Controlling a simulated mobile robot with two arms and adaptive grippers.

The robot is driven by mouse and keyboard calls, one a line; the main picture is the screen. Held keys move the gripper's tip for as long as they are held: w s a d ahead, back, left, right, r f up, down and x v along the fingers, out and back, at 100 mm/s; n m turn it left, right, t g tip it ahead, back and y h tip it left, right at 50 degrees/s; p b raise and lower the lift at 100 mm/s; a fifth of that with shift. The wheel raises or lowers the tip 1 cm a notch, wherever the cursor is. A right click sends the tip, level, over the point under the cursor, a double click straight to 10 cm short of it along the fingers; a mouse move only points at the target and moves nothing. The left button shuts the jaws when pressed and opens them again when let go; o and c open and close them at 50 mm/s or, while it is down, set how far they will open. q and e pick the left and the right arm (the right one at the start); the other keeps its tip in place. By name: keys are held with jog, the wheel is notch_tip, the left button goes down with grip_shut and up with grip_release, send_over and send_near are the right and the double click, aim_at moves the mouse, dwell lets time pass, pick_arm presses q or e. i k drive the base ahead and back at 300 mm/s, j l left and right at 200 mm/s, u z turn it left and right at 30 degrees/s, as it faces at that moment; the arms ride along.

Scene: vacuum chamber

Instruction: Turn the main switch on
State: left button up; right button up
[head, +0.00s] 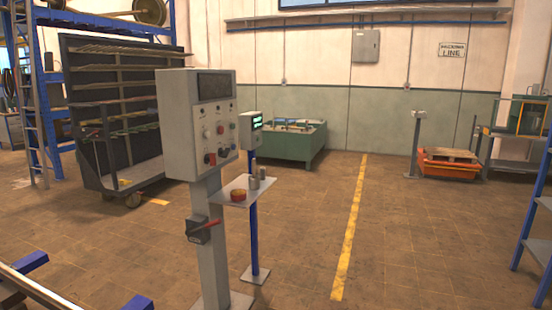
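A dark switch box (197,232) with a red lever handle (210,225) is mounted low on the grey post (213,262) of a control pedestal. The lever points to the right and slightly up, close to horizontal. Whether that position is on or off cannot be read from here. Above it, the pedestal's grey control box (179,125) carries a dark display (214,86) and several small knobs and buttons, among them a red button (210,158). Neither of my grippers is in view.
A small shelf (232,192) beside the post holds a reddish bowl (238,195) and small metal cylinders. A blue post (254,235) with a small display box (250,128) stands just behind. Open tiled floor (300,265) lies to the right, with a yellow line (349,230).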

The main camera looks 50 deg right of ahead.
aim_at(210, 158)
jog(key=z, duration=1.2)
jog(key=i+l+u, duration=0.1)
jog(key=i+l, duration=0.25)
jog(key=l, duration=0.15)
